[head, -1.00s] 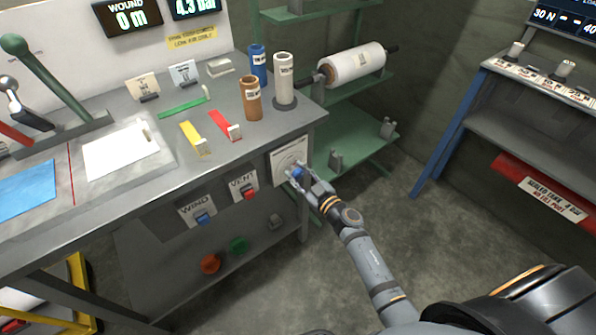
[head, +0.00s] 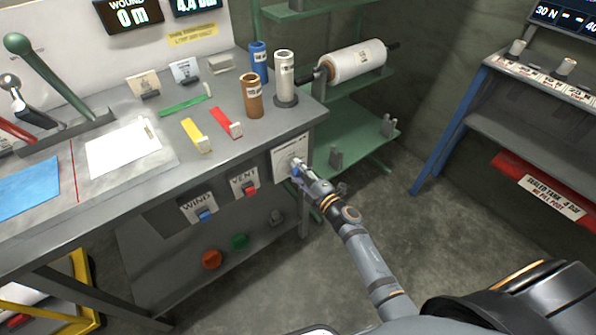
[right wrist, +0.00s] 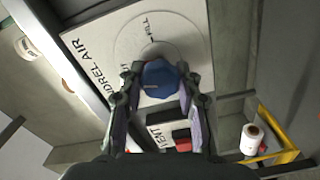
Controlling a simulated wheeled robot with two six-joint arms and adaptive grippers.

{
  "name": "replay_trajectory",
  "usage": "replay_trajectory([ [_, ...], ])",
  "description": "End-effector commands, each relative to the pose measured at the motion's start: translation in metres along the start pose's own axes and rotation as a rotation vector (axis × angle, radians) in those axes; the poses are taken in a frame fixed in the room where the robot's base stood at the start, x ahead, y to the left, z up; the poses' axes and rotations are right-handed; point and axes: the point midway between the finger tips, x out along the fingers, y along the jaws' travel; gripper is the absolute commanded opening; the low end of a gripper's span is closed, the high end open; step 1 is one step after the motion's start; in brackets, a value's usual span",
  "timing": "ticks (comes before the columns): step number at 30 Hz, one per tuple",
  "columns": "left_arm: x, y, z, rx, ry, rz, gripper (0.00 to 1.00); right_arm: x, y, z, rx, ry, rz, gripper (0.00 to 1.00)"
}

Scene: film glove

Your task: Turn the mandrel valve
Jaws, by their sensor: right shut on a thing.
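The mandrel valve is a blue knob (right wrist: 160,78) on a white plate (right wrist: 97,50) marked "MANDREL AIR", with a dial ring and the word "FILL" in the right wrist view. In the head view the plate (head: 290,155) is on the bench front at its right corner. My right gripper (right wrist: 158,88) is shut on the blue knob, with a finger on each side of it. In the head view my right gripper (head: 301,173) is at the plate and mostly covers the knob. My left gripper is not in view.
Below and left of the plate are the VENT red button (head: 249,189) and the WIND blue button (head: 206,215). Coloured tubes (head: 252,95) stand on the bench above. A green shelf (head: 355,110) with a film roll stands at the right. Floor at the right is clear.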

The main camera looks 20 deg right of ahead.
Motion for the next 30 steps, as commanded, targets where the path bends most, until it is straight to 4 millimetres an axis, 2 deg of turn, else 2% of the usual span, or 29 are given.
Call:
replay_trajectory([
  [6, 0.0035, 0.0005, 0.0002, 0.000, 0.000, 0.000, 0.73, -0.0004, -0.0021, 0.0004, -0.161, 0.000, -0.001, 0.02],
  [15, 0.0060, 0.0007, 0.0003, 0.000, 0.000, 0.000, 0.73, -0.0005, -0.0027, 0.0006, -0.303, -0.001, -0.002, 0.02],
  [30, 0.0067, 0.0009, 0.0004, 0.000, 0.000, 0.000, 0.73, -0.0007, -0.0029, 0.0006, -0.353, -0.001, -0.003, 0.02],
])
